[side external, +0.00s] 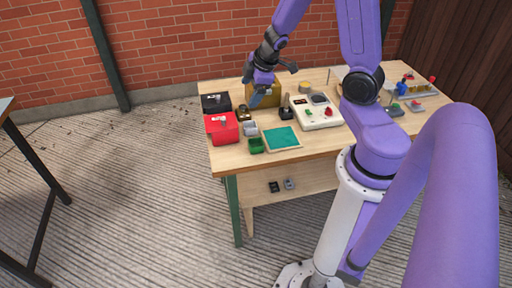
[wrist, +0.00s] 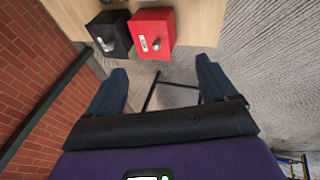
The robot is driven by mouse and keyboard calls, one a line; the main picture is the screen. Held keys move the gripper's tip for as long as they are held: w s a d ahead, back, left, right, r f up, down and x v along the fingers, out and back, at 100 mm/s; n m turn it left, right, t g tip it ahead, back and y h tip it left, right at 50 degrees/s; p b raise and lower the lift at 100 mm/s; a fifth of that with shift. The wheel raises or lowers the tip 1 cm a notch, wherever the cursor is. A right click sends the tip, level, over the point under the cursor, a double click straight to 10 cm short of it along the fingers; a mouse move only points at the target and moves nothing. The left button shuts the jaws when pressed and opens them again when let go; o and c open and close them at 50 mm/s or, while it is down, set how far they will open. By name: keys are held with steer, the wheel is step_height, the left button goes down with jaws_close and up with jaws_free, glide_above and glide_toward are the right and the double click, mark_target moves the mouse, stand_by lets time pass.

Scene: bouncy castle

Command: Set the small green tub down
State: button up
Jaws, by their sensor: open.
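The small green tub (side external: 256,146) stands upright on the wooden table (side external: 320,143), near its front edge, between the red box and a teal-topped tray. It appears empty and nothing holds it. My gripper (side external: 261,98) is above the back left part of the table, up and behind the tub, and not touching it. In the wrist view my gripper (wrist: 161,72) is open, with nothing between its fingers. The tub does not show in the wrist view.
A red box (side external: 222,127) and a black box (side external: 216,103) stand at the table's left end. A grey tub (side external: 250,129) stands just behind the green one. The teal-topped tray (side external: 282,138) lies to the right. A cream panel with knobs (side external: 316,113) sits further right.

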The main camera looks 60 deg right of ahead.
steer(key=g+y, duration=0.1)
steer(key=y, duration=0.1)
glide_above(258, 140)
steer(key=s, duration=0.2)
step_height(258, 140, down, 4)
steer(key=s+d+f+m+y, duration=0.1)
steer(key=s+d+f+y, duration=0.1)
steer(key=s+f, duration=0.15)
steer(key=shift+g, duration=0.3)
steer(key=shift+d+x, duration=0.15)
steer(key=shift+x, duration=3.9)
steer(key=shift+d+x, duration=0.15)
steer(key=shift+x, duration=3.85)
steer(key=shift+s+f, duration=0.1)
steer(key=c, duration=1.1)
steer(key=shift+c, duration=0.2)
step_height(258, 140, up, 18)
